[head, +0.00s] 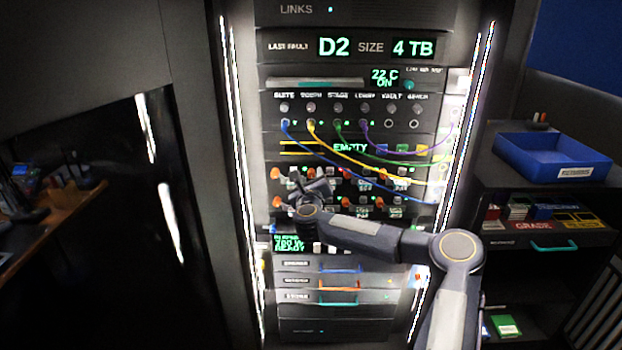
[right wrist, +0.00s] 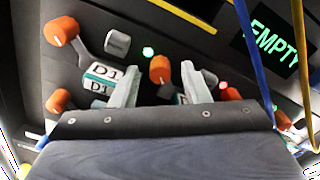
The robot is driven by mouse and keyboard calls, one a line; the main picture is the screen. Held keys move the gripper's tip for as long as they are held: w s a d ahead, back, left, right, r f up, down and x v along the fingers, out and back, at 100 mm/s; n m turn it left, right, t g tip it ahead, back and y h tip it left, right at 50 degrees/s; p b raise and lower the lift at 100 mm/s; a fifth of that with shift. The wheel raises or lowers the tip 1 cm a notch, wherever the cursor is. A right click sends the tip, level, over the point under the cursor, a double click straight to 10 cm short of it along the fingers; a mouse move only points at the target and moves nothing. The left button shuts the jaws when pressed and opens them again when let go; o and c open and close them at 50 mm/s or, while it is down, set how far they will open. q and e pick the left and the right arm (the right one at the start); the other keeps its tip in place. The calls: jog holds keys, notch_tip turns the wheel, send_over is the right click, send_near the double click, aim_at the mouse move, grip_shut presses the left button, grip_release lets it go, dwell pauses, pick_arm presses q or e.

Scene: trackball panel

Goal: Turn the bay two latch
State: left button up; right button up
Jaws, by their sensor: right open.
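A row of drive bays with orange latch knobs runs across the rack. In the right wrist view, an orange latch knob (right wrist: 160,68) shows between the two pale fingers of my open right gripper (right wrist: 161,80); I cannot tell whether they touch it. The label below that knob is mostly hidden by the finger, so its bay number is unreadable. To its left are labels D1 (right wrist: 103,71) and two more orange knobs (right wrist: 62,31), (right wrist: 59,101). In the head view my right gripper (head: 310,188) is at the left part of the bay rows. My left gripper is not in view.
Blue, yellow, green and purple cables (head: 345,146) hang across the panel above the bays. A screen reads EMPTY (head: 350,148), another LAST FAULT D2 (head: 333,47). Drawers with coloured handles (head: 340,285) lie below. A blue tray (head: 552,158) stands on the right shelf.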

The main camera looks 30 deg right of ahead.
grip_shut()
jog(key=n+b, duration=0.1)
jog(key=n, duration=0.2)
jog(key=shift+n+b, duration=0.3)
jog(key=n+b, duration=0.1)
jog(key=n, duration=0.2)
jog(key=shift+a+n, duration=0.1)
jog(key=shift+n, duration=0.2)
jog(key=n, duration=0.5)
jog(key=shift+r+n+b, duration=0.1)
jog(key=shift+n+b, duration=0.2)
jog(key=shift+b, duration=0.1)
jog(key=shift+n, duration=2.5)
